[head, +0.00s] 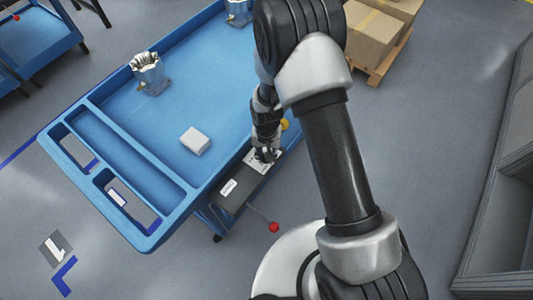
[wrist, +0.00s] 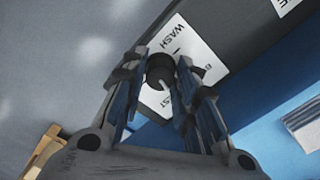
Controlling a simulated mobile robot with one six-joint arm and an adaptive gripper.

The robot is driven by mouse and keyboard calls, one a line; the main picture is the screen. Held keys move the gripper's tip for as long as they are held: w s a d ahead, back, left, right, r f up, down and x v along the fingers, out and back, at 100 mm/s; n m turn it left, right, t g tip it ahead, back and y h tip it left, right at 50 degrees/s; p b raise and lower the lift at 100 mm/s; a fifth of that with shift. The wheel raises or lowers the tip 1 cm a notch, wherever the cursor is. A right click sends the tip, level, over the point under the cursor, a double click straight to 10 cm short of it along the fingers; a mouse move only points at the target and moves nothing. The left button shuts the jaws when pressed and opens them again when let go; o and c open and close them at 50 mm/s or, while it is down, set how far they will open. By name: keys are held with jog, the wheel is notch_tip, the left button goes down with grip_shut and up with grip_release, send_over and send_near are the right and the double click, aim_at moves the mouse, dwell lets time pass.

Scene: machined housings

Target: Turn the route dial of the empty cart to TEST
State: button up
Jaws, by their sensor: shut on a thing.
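A blue cart (head: 113,136) fills the middle of the head view. Its grey side panel (head: 228,196) carries a white dial plate (head: 250,158). My gripper (head: 265,156) reaches down to that plate. In the wrist view my gripper (wrist: 160,66) is shut on the black route dial (wrist: 159,68), one finger on each side. The label plate (wrist: 190,48) reads WASH, a word ending in ST, and one partly hidden word starting with B. The dial's white pointer line points toward the lower part of the plate, near the ST word. This cart bears metal housings (head: 149,76), so it is not empty.
A red-knobbed lever (head: 273,227) sticks out below the panel. A second blue cart (head: 35,45) is at the upper left, cut off by the frame. Cardboard boxes (head: 372,38) stand on a pallet behind.

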jog(key=shift+m, duration=1.3)
jog(key=o, duration=1.1)
notch_tip(320, 180, up, 12)
